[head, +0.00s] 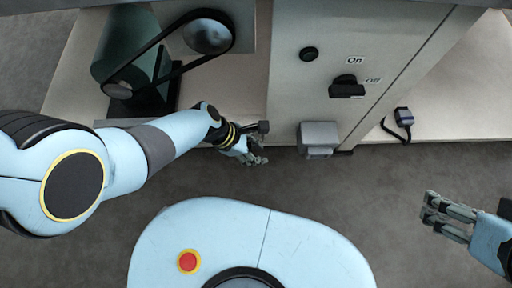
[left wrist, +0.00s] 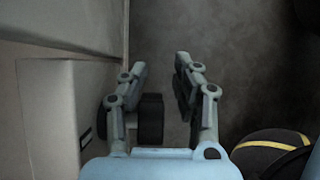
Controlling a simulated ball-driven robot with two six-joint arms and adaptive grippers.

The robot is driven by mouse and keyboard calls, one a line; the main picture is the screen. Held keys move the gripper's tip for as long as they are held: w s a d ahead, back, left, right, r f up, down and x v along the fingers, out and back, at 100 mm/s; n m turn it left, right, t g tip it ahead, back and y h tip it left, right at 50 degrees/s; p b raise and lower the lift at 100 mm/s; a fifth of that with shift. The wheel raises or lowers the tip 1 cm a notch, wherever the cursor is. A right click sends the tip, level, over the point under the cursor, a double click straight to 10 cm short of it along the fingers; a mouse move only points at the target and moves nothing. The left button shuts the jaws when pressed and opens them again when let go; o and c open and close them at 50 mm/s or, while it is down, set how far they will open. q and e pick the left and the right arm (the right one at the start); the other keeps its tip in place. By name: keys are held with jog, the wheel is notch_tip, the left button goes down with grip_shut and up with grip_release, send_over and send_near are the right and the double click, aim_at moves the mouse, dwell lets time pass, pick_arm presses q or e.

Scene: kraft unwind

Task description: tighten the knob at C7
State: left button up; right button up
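A dark knob (head: 263,127) sticks out at the lower edge of the machine, beside my left gripper (head: 257,160). No C7 label is readable, so I cannot tell for sure that this is the named knob. In the left wrist view a black knob (left wrist: 151,118) with a grey part on its left shows between the two fingers of my left gripper (left wrist: 157,64). The fingers are apart; I see no clear contact with the knob. My right gripper (head: 427,204) is open and empty over the floor at the right.
The machine panel carries a round black button (head: 308,53) and a black On/Off switch (head: 346,90). A grey box (head: 318,138) juts out right of the left gripper. A belt drive (head: 208,36) stands at upper left. A small corded device (head: 403,117) lies at right. The floor is clear.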

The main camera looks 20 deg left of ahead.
pick_arm(q)
jog(key=shift+w+r, duration=0.1)
jog(key=shift+w, duration=0.1)
jog(key=v, duration=1.2)
jog(key=shift+s, duration=0.15)
jog(key=shift+o, duration=0.4)
